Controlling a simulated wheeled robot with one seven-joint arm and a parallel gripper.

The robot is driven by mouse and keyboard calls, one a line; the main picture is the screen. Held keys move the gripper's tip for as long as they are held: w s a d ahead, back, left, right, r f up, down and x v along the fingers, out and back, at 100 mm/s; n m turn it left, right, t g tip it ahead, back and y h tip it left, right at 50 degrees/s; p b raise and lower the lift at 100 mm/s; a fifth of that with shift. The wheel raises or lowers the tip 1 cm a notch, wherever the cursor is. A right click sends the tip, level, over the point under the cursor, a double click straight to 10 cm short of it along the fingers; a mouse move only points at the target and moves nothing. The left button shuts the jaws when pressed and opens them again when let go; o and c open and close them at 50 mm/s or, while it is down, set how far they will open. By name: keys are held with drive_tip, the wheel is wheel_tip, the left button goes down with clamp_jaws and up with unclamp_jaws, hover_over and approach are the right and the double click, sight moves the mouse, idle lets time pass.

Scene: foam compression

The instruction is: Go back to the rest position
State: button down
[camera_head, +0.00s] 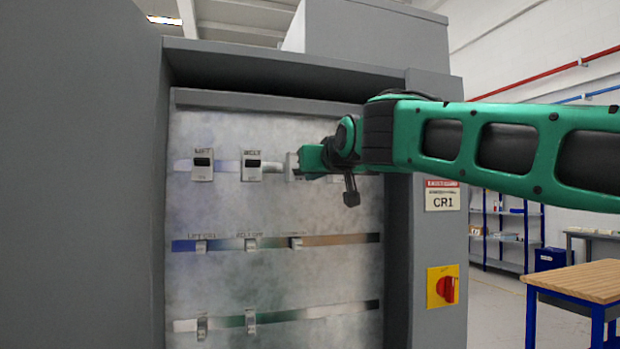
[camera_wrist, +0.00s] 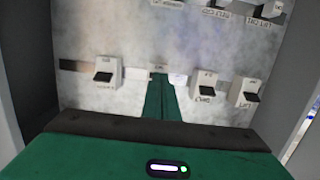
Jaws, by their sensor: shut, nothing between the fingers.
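My gripper (camera_head: 308,161) is shut and empty, its green fingers in front of the top row of the panel (camera_head: 275,210). In the wrist view the shut fingers (camera_wrist: 160,95) point at the panel, between a breaker on the left (camera_wrist: 104,73) and a breaker on the right (camera_wrist: 206,85). In the head view the breakers marked LIFT (camera_head: 202,166) and BELT (camera_head: 251,167) are left of my gripper. The gripper partly covers another breaker just right of BELT. I cannot tell whether the fingertips touch the panel.
The panel sits inside a grey cabinet with a raised frame (camera_head: 398,262) and an open door (camera_head: 82,180) at left. A red rotary switch (camera_head: 445,288) is on the frame's right. A wooden-topped table (camera_head: 585,280) stands at the right.

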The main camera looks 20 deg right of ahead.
drive_tip(key=s+d+f+m+g+h, duration=0.1)
drive_tip(key=s+d+f+g, duration=0.2)
drive_tip(key=s+d+f, duration=0.5)
drive_tip(key=s+d+f+m+g+h, duration=0.1)
drive_tip(key=s+d+f+g, duration=0.2)
drive_tip(key=f, duration=0.9)
drive_tip(key=s+d+f+m+g+h, duration=0.15)
drive_tip(key=s+d+f+g, duration=0.35)
drive_tip(key=f, duration=0.6)
drive_tip(key=s+f+m+g+y, duration=0.1)
drive_tip(key=s+f+g+y, duration=0.1)
drive_tip(key=s+f, duration=0.7)
drive_tip(key=s+d+f+m+g+y, duration=0.1)
drive_tip(key=s+f+m+g, duration=0.1)
drive_tip(key=s+f, duration=0.7)
drive_tip(key=s+g, duration=0.1)
drive_tip(key=s, duration=0.6)
drive_tip(key=shift+d+f+y, duration=0.2)
drive_tip(key=shift+f+y, duration=0.15)
drive_tip(key=shift+f, duration=0.05)
drive_tip(key=shift+w+f, duration=0.25)
drive_tip(key=shift+w, duration=0.35)
